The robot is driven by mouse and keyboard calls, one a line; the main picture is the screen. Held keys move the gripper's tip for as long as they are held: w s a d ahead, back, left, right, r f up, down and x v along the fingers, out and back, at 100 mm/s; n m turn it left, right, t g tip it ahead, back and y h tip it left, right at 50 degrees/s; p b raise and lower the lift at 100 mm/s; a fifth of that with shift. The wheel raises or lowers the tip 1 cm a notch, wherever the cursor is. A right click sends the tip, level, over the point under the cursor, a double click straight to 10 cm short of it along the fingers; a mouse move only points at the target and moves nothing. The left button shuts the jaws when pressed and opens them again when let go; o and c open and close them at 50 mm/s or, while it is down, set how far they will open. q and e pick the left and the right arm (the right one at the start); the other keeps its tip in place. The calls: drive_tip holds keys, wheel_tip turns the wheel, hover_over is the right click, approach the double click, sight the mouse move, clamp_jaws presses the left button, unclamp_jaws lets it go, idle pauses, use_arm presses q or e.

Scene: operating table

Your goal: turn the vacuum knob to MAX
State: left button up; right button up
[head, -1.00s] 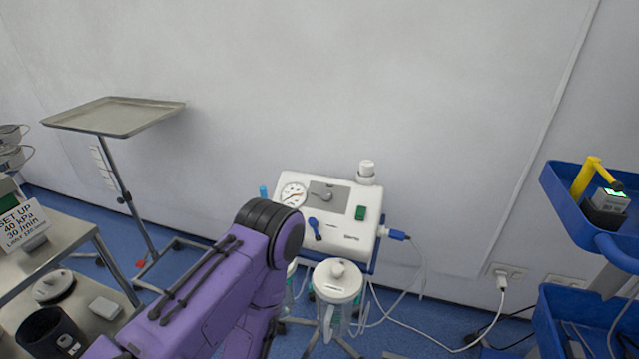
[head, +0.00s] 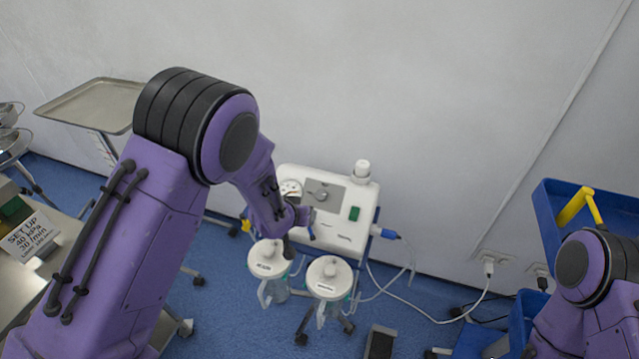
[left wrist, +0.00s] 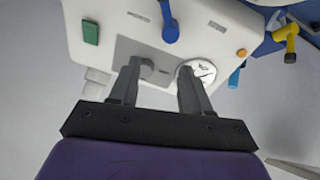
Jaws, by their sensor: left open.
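The white suction unit (head: 345,235) stands by the wall, with a round gauge (head: 290,187), a grey knob (head: 321,194) on a grey panel and a green switch (head: 354,213). I take the grey knob for the vacuum knob; its marks are too small to read. In the left wrist view the unit appears upside down, with the knob (left wrist: 147,67), gauge (left wrist: 203,73) and blue lever (left wrist: 169,27). My left gripper (left wrist: 160,66) is open in front of the panel. The knob shows between its fingers, nearer the left one; contact is unclear. My right gripper is out of view.
Two lidded jars (head: 268,259) (head: 329,278) hang below the unit's front. A hose and cables run right to wall sockets (head: 492,262). A metal tray stand (head: 92,104) is at left, beside a table with a set-up sign (head: 30,236). A blue cart (head: 550,205) stands at right.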

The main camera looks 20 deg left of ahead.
use_arm(q)
drive_tip(key=m, duration=0.1)
approach(321, 195)
drive_tip(key=p+x, duration=0.1)
drive_tip(key=x, duration=0.7)
drive_tip(key=shift+w+f, duration=0.2)
drive_tip(key=shift+f, duration=0.05)
drive_tip(key=c, duration=0.8)
